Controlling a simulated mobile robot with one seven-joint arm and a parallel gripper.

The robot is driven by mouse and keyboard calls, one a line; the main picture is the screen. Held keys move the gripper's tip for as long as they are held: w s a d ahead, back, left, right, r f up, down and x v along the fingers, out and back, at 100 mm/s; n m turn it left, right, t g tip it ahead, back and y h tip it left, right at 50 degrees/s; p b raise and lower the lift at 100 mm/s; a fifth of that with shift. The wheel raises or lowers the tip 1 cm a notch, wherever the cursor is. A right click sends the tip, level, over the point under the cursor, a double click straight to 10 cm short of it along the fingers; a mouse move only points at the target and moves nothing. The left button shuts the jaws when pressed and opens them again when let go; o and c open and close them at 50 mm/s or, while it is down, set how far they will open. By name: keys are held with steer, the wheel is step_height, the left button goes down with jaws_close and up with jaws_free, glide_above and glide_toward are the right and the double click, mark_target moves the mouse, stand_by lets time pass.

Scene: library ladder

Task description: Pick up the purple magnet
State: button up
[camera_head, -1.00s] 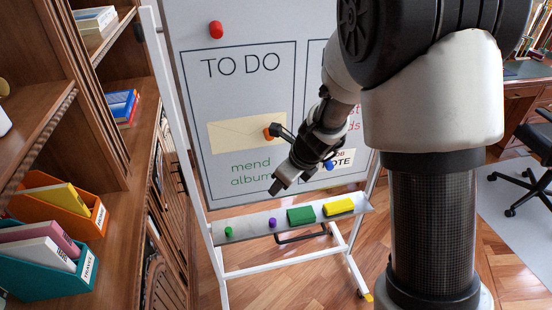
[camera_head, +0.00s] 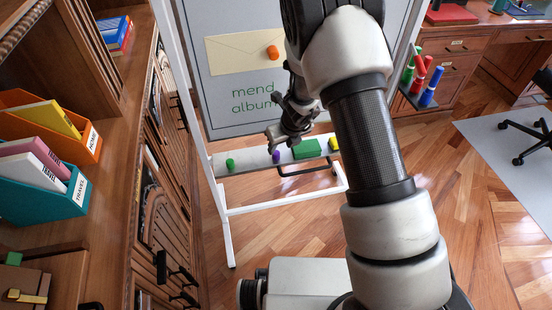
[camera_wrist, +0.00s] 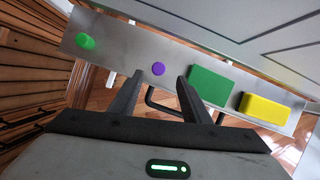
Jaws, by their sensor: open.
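The small purple magnet (camera_head: 276,156) stands on the whiteboard's ledge (camera_head: 243,164), between a green magnet (camera_head: 230,163) and a green block (camera_head: 307,149). In the wrist view the purple magnet (camera_wrist: 158,69) lies just beyond and between my fingertips. My gripper (camera_head: 274,138) is open and empty, close above the magnet in the head view. In the wrist view my gripper (camera_wrist: 160,76) has its two fingers spread, and neither appears to touch the magnet.
A yellow block (camera_wrist: 272,108) sits past the green block (camera_wrist: 211,87) on the ledge. An orange magnet (camera_head: 272,52) is on the whiteboard (camera_head: 222,95) behind. A wooden bookcase with orange (camera_head: 88,145) and teal (camera_head: 62,202) bins stands at left.

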mark_target(276, 153)
steer(key=b+x, duration=0.2)
steer(key=x, duration=0.3)
steer(key=shift+w+a+f, duration=0.1)
steer(key=shift+a+f, duration=0.1)
steer(key=shift+f, duration=0.1)
steer(key=shift+c, duration=0.3)
steer(key=c, duration=1)
